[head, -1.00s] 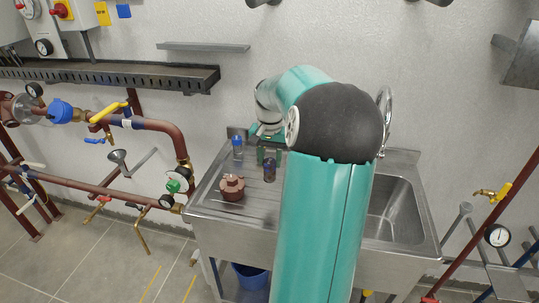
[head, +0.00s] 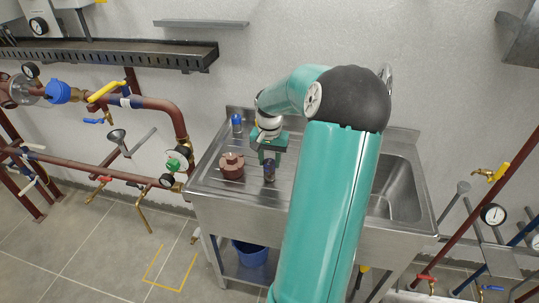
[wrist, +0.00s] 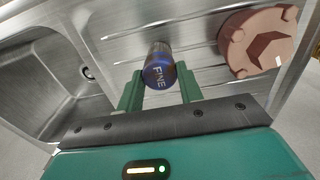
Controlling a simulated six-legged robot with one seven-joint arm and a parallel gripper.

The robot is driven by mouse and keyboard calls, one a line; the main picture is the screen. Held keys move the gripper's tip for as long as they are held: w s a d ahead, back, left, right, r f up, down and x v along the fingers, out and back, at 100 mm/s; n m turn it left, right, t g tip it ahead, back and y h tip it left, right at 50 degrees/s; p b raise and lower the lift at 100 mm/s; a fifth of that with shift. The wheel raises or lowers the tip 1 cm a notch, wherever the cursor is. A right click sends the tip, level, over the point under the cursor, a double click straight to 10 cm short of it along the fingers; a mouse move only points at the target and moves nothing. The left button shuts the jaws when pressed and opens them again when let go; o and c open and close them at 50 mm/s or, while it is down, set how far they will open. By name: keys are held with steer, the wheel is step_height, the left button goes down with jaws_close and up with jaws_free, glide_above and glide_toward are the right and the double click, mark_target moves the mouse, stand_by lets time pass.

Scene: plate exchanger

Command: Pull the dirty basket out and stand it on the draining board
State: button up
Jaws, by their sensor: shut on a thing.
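A dark cylindrical basket (head: 269,172) is between my gripper's fingers (head: 269,157), over or on the draining board (head: 212,187). In the wrist view the basket (wrist: 158,68) shows a blue end marked FINE, with my green gripper fingers (wrist: 159,88) shut on its two sides. It looks upright; I cannot tell whether its lower end touches the board.
A small blue-topped cylinder (head: 236,124) stands at the back left of the board. The sink basin (head: 397,190) lies to the right, partly behind my arm. Red-brown pipes with valves (head: 150,125) run at the left. A blue bucket (head: 250,253) is below.

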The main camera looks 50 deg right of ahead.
steer(key=o, duration=1.1)
steer(key=shift+c, duration=0.2)
step_height(320, 180, up, 9)
stand_by(0.6)
